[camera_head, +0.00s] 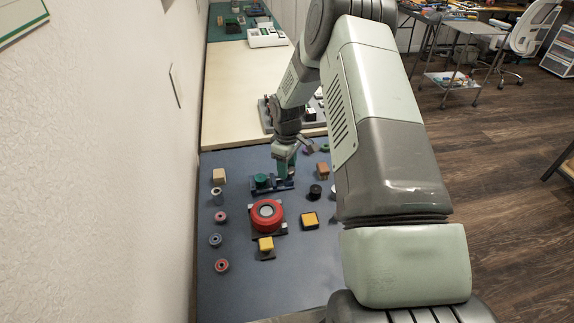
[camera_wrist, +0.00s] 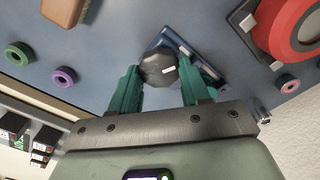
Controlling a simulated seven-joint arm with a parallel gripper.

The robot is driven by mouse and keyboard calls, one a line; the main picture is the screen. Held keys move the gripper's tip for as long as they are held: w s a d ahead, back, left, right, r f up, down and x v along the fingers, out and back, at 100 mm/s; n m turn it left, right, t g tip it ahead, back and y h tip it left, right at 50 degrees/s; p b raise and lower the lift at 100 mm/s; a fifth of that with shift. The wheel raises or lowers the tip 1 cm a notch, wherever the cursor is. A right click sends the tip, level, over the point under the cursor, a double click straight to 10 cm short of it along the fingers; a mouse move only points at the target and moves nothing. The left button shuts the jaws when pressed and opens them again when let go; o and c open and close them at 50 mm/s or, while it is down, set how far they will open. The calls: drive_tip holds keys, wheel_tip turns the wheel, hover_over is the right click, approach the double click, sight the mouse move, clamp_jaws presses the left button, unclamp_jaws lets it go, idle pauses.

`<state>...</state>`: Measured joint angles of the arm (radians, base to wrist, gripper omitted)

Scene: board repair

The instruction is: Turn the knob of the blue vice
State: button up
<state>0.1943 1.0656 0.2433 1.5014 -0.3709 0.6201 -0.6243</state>
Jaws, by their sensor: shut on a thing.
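The blue vice (camera_wrist: 181,42) shows in the wrist view as a blue body on the mat, mostly behind its knob and my fingers. Its dark grey, many-sided knob (camera_wrist: 157,70) has a white mark on its face. My gripper (camera_wrist: 160,72) has one teal finger on each side of the knob and is shut on it. In the head view the blue vice (camera_head: 286,186) lies on the mat under my gripper (camera_head: 288,171). The knob is hidden there by the fingers.
Yellow blocks (camera_head: 309,219) and several small rings sit around on the blue-grey mat (camera_head: 300,280). A wall is at the left.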

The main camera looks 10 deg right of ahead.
drive_tip(key=o, duration=1.1)
drive_tip(key=shift+c, duration=0.2)
wheel_tip(320, 180, up, 11)
drive_tip(key=shift+f, duration=0.1)
